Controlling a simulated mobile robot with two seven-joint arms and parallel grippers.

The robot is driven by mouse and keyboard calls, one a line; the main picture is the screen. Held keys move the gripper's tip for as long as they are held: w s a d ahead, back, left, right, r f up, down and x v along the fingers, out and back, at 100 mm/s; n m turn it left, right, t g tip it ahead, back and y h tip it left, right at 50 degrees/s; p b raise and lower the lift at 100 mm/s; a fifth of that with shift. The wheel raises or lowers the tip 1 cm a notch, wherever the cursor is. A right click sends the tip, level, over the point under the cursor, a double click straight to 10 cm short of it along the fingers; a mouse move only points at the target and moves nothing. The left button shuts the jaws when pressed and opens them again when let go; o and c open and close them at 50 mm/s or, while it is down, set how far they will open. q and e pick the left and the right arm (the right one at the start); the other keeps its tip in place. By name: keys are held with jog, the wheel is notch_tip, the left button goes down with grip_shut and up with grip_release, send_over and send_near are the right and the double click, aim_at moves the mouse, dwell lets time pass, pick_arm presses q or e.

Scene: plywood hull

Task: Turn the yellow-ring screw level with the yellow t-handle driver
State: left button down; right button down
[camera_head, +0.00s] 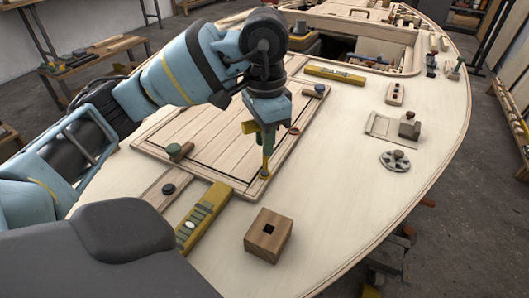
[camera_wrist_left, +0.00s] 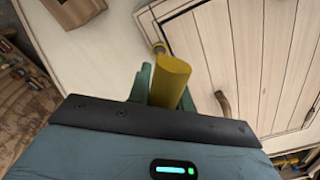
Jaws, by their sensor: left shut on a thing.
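My left gripper (camera_head: 262,130) points down over the near right corner of the hatch panel and is shut on the yellow t-handle driver (camera_head: 267,148). The driver stands roughly upright, with its shaft running down to the yellow-ring screw (camera_head: 265,176) at that corner. Whether the tip is seated in the screw head is too small to tell. In the left wrist view the driver's yellow handle (camera_wrist_left: 172,78) sticks out between the green fingers and hides part of the shaft. The ringed screw (camera_wrist_left: 159,48) shows just beyond it. My right gripper is not in view.
A wooden block with a square hole (camera_head: 268,236) stands in front. A yellow spirit level (camera_head: 203,214) lies near left, and another yellow bar (camera_head: 335,75) lies behind the hatch panel (camera_head: 205,115). A grey slotted disc (camera_head: 395,161) is at right. The deck between is clear.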

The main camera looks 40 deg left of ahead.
pick_arm(q)
jog(key=n+p, duration=0.1)
jog(key=n, duration=0.3)
jog(key=shift+r+n, duration=0.1)
jog(key=shift+n, duration=0.2)
jog(key=n+p, duration=0.1)
jog(key=n, duration=0.2)
jog(key=n+p, duration=0.1)
jog(key=n, duration=0.2)
jog(key=shift+n, duration=0.4)
jog(key=n+p, duration=0.1)
jog(key=n, duration=0.2)
jog(key=shift+p, duration=0.3)
jog(key=n+p, duration=0.1)
jog(key=n, duration=0.2)
jog(key=shift+n, duration=0.9)
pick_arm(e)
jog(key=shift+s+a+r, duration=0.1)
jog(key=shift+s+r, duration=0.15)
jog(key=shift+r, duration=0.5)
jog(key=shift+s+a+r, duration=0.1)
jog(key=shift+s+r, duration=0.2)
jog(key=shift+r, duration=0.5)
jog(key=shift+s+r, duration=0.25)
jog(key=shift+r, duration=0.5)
pick_arm(q)
jog(key=shift+f, duration=0.25)
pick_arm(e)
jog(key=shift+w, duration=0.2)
